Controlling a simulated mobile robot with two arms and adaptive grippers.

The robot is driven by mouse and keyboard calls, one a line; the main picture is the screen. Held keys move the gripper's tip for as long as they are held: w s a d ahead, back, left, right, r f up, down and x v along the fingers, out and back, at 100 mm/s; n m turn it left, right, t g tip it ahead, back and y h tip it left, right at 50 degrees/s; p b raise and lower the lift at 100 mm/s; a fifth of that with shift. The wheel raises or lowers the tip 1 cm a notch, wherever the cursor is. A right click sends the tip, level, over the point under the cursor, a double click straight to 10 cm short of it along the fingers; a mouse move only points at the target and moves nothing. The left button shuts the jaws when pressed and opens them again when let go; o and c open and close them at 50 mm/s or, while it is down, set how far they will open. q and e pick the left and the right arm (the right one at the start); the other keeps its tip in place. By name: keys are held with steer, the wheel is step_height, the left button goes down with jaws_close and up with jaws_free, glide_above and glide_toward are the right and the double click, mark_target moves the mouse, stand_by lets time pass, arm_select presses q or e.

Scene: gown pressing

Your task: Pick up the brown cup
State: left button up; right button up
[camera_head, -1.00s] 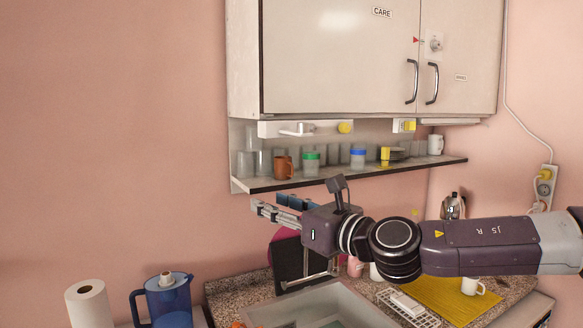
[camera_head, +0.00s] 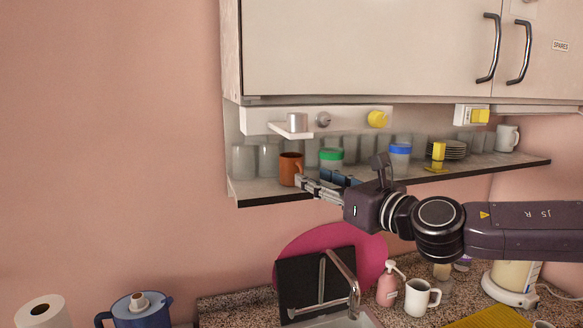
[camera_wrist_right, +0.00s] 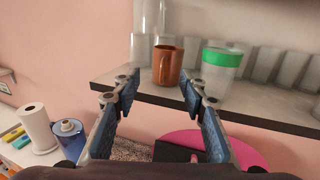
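The brown cup (camera_head: 291,168) stands upright on the shelf under the cabinet, near its left end. It also shows in the right wrist view (camera_wrist_right: 167,66), ahead of and between the open fingers. My right gripper (camera_head: 308,186) is at the shelf's front edge, close to the cup and a little below and right of it in the head view. In the right wrist view my right gripper (camera_wrist_right: 163,88) is open with nothing between its blue pads; whether a finger touches the cup cannot be told. My left gripper is not in view.
A green-lidded jar (camera_wrist_right: 221,70) stands just right of the cup, with clear glasses (camera_head: 243,162) to its left and behind. The shelf (camera_head: 270,190) edge is close under the gripper. A blue jug (camera_head: 140,312) and paper roll (camera_head: 43,314) stand low left.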

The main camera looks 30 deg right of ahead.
mark_target(298, 168)
steer(key=w+p, duration=0.1)
steer(key=w+d+p, duration=0.1)
steer(key=w, duration=0.1)
steer(key=shift+w, duration=0.2)
steer(key=shift+w+a+p, duration=0.1)
steer(key=shift+w+p, duration=0.4)
steer(key=shift+p, duration=0.15)
steer(key=shift+w+a+p, duration=0.2)
steer(key=shift+w+p, duration=0.25)
steer(key=shift+p, duration=0.1)
steer(key=shift+w+d+p, duration=0.15)
steer(key=shift+w+p, duration=0.25)
steer(key=shift+p, duration=0.1)
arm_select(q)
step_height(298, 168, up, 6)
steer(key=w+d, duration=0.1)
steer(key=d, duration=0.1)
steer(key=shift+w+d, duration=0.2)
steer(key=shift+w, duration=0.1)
arm_select(e)
steer(key=shift+d, duration=0.15)
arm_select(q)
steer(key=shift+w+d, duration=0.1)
